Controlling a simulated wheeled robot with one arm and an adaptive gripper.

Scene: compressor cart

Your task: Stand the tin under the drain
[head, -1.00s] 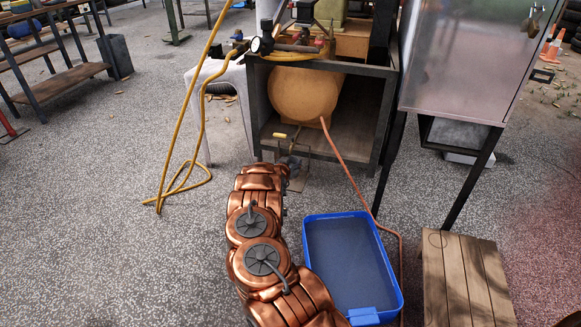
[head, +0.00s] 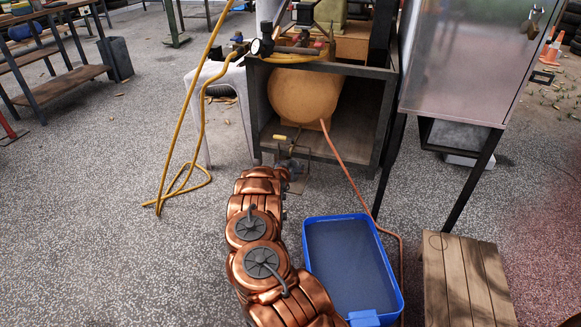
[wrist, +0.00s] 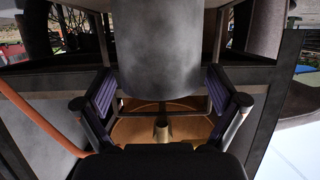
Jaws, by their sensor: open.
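In the wrist view a plain grey cylinder, seemingly the tin (wrist: 160,50), is between my gripper's (wrist: 162,92) two dark purple pads. The jaws are open, and a small gap shows beside the cylinder. The orange tank (wrist: 128,130) shows beyond it, with a short metal stub (wrist: 162,127), perhaps the drain, in front. In the head view the tank (head: 300,97) lies inside a dark frame. A yellow-handled lever (head: 280,137) sits low at its front. My gripper (head: 291,166) is at the frame's foot, mostly hidden by my arm; the tin cannot be made out there.
An orange hose (head: 352,178) runs from the tank past a blue tub (head: 310,258) on the floor. A wooden stool (head: 460,275) and a metal cabinet (head: 465,60) stand at right. A yellow hose (head: 165,170) hangs at left.

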